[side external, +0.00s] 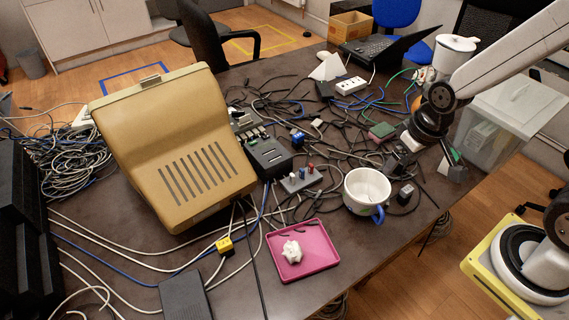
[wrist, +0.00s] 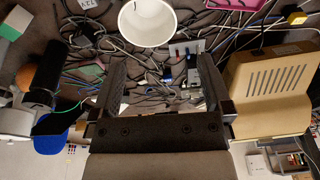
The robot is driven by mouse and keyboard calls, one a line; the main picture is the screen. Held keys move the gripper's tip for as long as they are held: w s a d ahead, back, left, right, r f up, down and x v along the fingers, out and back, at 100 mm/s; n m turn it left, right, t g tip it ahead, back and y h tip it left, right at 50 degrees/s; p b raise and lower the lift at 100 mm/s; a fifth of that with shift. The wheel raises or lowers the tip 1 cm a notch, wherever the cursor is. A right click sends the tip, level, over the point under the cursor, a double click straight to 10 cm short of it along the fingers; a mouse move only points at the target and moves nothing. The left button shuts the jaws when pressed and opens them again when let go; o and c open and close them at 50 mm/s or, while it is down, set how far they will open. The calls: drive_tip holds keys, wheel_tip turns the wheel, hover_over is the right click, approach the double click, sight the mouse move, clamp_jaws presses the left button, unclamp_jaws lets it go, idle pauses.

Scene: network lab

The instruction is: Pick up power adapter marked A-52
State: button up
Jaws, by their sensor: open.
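A small black power adapter (side external: 405,194) lies on the dark table just right of the white mug in the side external view. Its label is too small to read there. In the wrist view, a dark adapter with a pale label (wrist: 89,3) is cut off at the top edge, left of the mug. The label's marking is upside down and looks like A-52, though I cannot read it surely. My gripper (wrist: 164,62) is open, with nothing between its fingers. In the side external view my gripper (side external: 445,150) is above the table's right part, apart from the adapter.
The white mug (side external: 367,189) with a blue handle stands beside the adapter. A pink tray (side external: 318,246) holds a crumpled white item. Tangled cables and a power strip (side external: 351,86) fill the table's middle. A beige monitor (side external: 175,150) stands left; a clear bin (side external: 500,118) is at right.

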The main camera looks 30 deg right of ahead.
drive_tip(key=m, duration=0.1)
drive_tip(key=m+t+y, duration=0.2)
drive_tip(key=m+t, duration=0.9)
drive_tip(key=m, duration=2.1)
approach(404, 161)
drive_tip(key=x, duration=0.4)
drive_tip(key=shift+w+a+r, duration=0.2)
drive_tip(key=shift+a, duration=0.2)
drive_tip(key=shift+s+d+f+m+h, duration=0.15)
drive_tip(key=shift+d+f+m+h, duration=0.15)
drive_tip(key=shift+d+m, duration=0.15)
drive_tip(key=shift+x, duration=1.25)
